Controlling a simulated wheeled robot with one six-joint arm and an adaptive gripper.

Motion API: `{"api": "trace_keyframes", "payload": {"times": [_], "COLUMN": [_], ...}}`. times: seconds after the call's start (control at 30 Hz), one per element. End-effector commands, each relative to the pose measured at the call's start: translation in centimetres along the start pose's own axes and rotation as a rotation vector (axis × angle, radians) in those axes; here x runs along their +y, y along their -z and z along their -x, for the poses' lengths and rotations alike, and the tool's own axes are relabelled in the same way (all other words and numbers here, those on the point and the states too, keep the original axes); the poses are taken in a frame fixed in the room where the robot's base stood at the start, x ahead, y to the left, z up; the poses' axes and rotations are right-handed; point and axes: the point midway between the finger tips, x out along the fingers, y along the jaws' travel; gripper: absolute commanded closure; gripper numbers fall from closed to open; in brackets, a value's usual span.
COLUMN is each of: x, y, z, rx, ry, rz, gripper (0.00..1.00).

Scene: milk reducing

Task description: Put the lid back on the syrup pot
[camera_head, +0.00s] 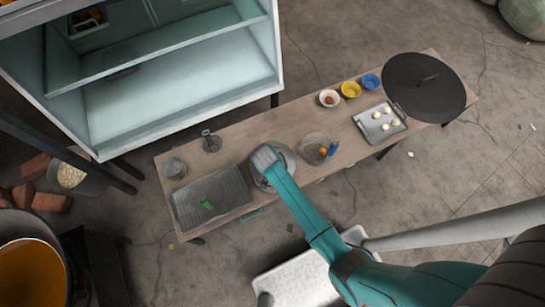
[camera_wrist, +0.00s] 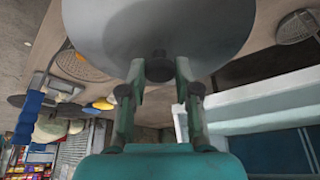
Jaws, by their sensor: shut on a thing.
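My gripper (camera_head: 266,157) is over the middle of the wooden table in the head view. In the wrist view my gripper (camera_wrist: 159,82) is shut on the dark knob of a broad grey round lid (camera_wrist: 155,25). The lid spreads beyond the fingers and fills the top of that view. In the head view the grey lid (camera_head: 287,160) shows as a round rim around my gripper. The syrup pot cannot be made out for certain; anything under the lid is hidden. Whether the lid touches anything below it cannot be told.
A grey tray (camera_head: 225,178) lies left. Bowls (camera_head: 351,90), a tray of pale balls (camera_head: 363,125) and a black disc (camera_head: 420,100) are right. An orange-filled pot (camera_head: 30,270) is lower left.

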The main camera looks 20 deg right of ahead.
Motion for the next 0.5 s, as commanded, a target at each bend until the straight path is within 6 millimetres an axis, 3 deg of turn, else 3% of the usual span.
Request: {"api": "trace_keyframes", "payload": {"times": [0.5], "x": [0.0], "y": [-1.5], "z": [-3.6], "rx": [0.0], "ry": [-0.001], "rz": [0.001], "gripper": [1.0]}}
